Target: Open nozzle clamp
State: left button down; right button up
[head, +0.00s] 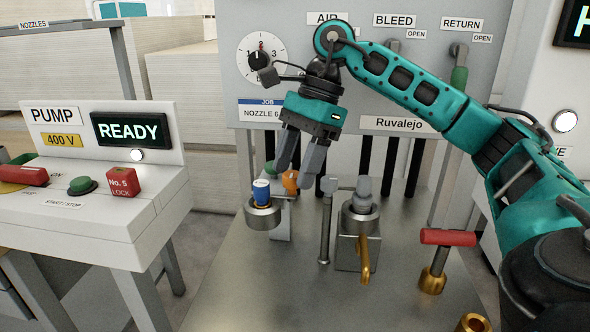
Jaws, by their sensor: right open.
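A grey fixture (348,254), which looks like the nozzle clamp, stands on the metal table. A grey nozzle-like piece (363,202) sits upright in its round top. A brass lever (364,262) hangs down its front, and a thin grey post (325,230) with a flat head stands at its left. I cannot tell whether the clamp is locked. My right gripper (296,174) is open and empty, pointing down, above and left of the clamp and apart from it. A ring holder (263,218) with a blue, white-topped piece (262,194) is below the gripper to the left. My left gripper is not visible.
A red T-handle (447,237) on a brass base stands right of the clamp, with a brass ring (473,323) nearer. An orange piece (290,183) is close under the fingers. The panel (300,62) is behind; the pump console (110,222) is left. The table's front left is clear.

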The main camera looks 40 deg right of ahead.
jog(key=shift+a+f, duration=0.1)
jog(key=shift+f, duration=0.1)
jog(key=c, duration=1)
